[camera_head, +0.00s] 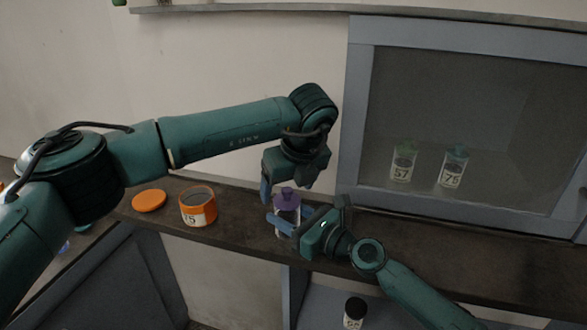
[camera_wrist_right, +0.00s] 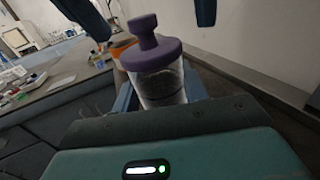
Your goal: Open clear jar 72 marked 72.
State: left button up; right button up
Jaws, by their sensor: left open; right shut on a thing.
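A clear jar (camera_head: 287,216) with a purple knobbed lid (camera_head: 287,198) stands upright at the counter. In the right wrist view the jar (camera_wrist_right: 162,88) holds dark contents and its lid (camera_wrist_right: 150,52) is on. I cannot read a number on it. My right gripper (camera_head: 290,226) is shut on the jar's body from the front right. My left gripper (camera_head: 286,188) is above the jar, open and pointing down. In the right wrist view its two blue fingers (camera_wrist_right: 143,14) are on either side of the lid's knob, apart from it.
An open orange jar (camera_head: 198,208) and an orange lid (camera_head: 149,201) lie on the counter (camera_head: 235,212) to the left. Jars marked 57 (camera_head: 402,165) and 75 (camera_head: 453,170) stand inside the framed cabinet. A black-lidded jar (camera_head: 354,312) is lower down.

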aim_at(287, 189)
pick_arm(q)
jog(key=shift+x, duration=1.15)
jog(key=shift+c, duration=0.5)
jog(key=c, duration=1.1)
jog(key=shift+r, duration=0.2)
jog(key=shift+r, duration=1)
jog(key=shift+r, duration=2)
pick_arm(e)
jog(key=o, duration=1.5)
